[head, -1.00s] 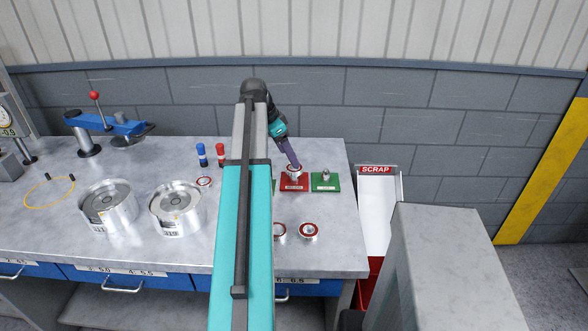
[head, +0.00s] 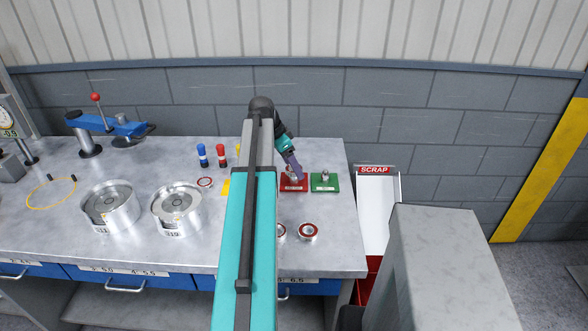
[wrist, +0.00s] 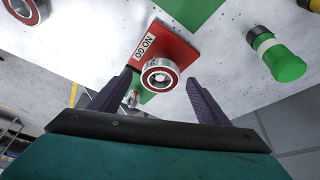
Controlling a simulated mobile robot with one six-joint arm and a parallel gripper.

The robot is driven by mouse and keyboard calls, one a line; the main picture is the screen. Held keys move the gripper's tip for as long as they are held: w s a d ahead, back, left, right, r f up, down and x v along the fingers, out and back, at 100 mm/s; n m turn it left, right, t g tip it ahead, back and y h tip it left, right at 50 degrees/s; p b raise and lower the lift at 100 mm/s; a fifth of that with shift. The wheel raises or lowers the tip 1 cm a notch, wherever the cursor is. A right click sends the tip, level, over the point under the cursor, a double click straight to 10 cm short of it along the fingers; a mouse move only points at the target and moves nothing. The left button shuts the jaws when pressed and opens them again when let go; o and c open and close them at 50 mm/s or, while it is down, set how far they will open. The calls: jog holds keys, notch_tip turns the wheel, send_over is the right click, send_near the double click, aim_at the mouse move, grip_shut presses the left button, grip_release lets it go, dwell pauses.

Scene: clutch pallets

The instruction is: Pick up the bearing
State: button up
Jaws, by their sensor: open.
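A silver bearing with a red ring (wrist: 161,78) is at the red plate marked NO GO (wrist: 178,40) in the wrist view; whether a pin holds it there I cannot tell. My gripper (wrist: 160,84) is open, its two dark fingers on either side of the bearing with gaps visible. In the head view my gripper (head: 294,171) is low over the red plate (head: 294,187) and partly hides the bearing there.
A green plate (head: 325,187) with a small metal pin stands right beside the red one. Another red-ringed bearing (head: 308,231) lies nearer the bench front, with one partly hidden by my arm. Blue (head: 202,155) and red (head: 221,155) cylinders stand left. A scrap chute (head: 374,170) is right.

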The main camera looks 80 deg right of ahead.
dwell(0.4)
jog(key=c, duration=1.4)
jog(key=shift+r, duration=0.15)
jog(key=shift+r+b, duration=0.7)
jog(key=shift+r, duration=0.8)
jog(key=shift+s+a+r+b, duration=0.35)
jog(key=shift+a+b, duration=0.25)
jog(key=shift+a, duration=2.05)
jog(key=shift+s+a+r+b, duration=0.3)
jog(key=shift+a+b, duration=0.3)
jog(key=shift+a, duration=2.05)
jog(key=shift+s+a+r+b, duration=0.3)
jog(key=shift+a+b, duration=0.3)
jog(key=shift+a, duration=2.05)
